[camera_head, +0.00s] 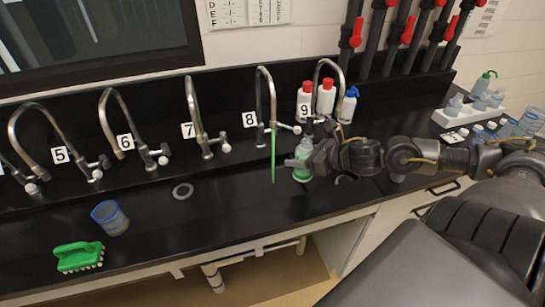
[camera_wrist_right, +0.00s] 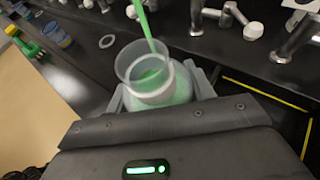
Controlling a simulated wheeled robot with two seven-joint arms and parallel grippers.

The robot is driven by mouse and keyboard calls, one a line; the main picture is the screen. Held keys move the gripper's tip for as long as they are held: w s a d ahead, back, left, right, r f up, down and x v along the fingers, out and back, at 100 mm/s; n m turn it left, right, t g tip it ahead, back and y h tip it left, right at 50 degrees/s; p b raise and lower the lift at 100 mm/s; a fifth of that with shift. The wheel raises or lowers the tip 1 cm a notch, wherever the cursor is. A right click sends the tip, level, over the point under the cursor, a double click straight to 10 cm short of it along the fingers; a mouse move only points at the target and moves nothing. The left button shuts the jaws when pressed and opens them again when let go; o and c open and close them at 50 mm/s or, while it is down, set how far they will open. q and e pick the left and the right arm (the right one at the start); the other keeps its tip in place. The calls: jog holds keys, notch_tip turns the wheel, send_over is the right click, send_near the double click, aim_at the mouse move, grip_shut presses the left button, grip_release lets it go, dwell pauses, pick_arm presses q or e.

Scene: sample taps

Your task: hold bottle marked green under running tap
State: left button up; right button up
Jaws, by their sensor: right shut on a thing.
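My right gripper (camera_head: 308,160) is shut on a translucent pale bottle (camera_head: 302,165) with green in its lower part. The bottle is upright or nearly so, above the counter near tap 8 (camera_head: 263,90). A thin green stream (camera_head: 273,155) falls from tap 8. In the head view it passes just left of the bottle, with a small gap. In the right wrist view the bottle (camera_wrist_right: 158,85) is between the fingers, mouth open. There the stream (camera_wrist_right: 147,25) overlaps the mouth from behind; that view alone does not show whether it enters. My left gripper is out of view.
Other curved taps (camera_head: 115,110) line the counter on the left. Red-capped bottles (camera_head: 326,97) and a blue-capped bottle (camera_head: 349,105) stand behind my right gripper. A blue-rimmed beaker (camera_head: 110,218) and a green brush (camera_head: 79,257) are at the front left. A bottle rack (camera_head: 467,113) is at the right.

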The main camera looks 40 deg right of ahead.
jog(key=p+v, duration=0.2)
jog(key=shift+w+r+p, duration=0.1)
jog(key=shift+r+p, duration=0.05)
jog(key=shift+p, duration=0.2)
jog(key=shift+s+d+p, duration=0.2)
jog(key=shift+s+p, duration=0.05)
jog(key=shift+p, duration=0.1)
